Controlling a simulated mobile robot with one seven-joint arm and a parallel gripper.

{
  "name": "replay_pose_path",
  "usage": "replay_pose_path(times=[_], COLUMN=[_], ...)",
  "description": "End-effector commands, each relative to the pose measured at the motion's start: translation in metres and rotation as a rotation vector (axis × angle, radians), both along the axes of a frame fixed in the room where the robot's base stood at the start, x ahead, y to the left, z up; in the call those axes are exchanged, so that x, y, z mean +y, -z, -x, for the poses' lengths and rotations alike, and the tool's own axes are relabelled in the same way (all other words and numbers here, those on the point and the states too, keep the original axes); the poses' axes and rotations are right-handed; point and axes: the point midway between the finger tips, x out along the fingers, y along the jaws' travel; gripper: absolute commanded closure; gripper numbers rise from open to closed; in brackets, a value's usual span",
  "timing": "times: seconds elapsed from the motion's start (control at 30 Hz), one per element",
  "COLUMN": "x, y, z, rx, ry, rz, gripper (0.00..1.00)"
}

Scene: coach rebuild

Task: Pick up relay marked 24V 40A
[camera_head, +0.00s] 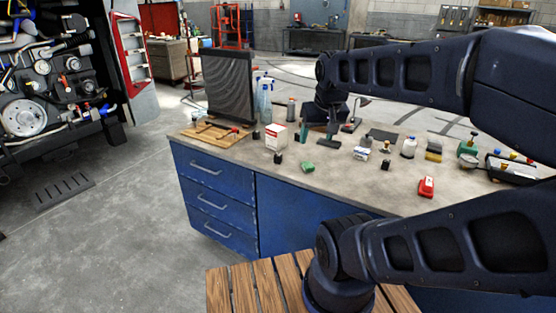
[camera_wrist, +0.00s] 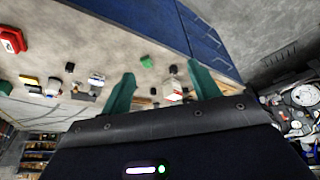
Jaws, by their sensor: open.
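Small black blocks stand on the workbench, and the relay may be one of them; no marking is legible. In the head view one black block (camera_head: 278,159) is in front of the white-and-red box, another (camera_head: 386,164) is farther right, and a third (camera_head: 256,134) is near the wooden pallet. In the wrist view my gripper (camera_wrist: 162,76) has two green fingers spread wide with nothing between them. It is above the bench, apart from the objects. One black block (camera_wrist: 173,69) appears between the finger directions, another (camera_wrist: 70,67) to the left. In the head view my arm hides part of the bench.
The white-and-red box (camera_head: 276,136), green object (camera_head: 308,167), red device (camera_head: 426,187), spray bottle (camera_head: 265,102) and white bottle (camera_head: 409,147) stand on the workbench (camera_head: 345,187). A tall dark radiator-like panel (camera_head: 229,86) rises at the back left. The bench front is fairly clear.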

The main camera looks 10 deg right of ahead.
Motion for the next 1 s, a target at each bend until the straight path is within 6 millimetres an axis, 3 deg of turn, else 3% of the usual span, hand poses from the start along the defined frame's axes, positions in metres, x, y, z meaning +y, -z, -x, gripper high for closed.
replay_pose_path(times=[0.3, 0.47, 0.77, 1.0], x=[0.0, -0.002, -0.007, -0.006], y=[0.0, 0.0, 0.009, 0.026], z=[-0.001, -0.015, -0.084, -0.144], rx=[0.0, 0.013, 0.077, 0.142], ry=[-0.004, -0.08, -0.466, -0.814], rz=[0.003, 0.055, 0.297, 0.478], gripper=[0.45, 0.45, 0.45, 0.45])
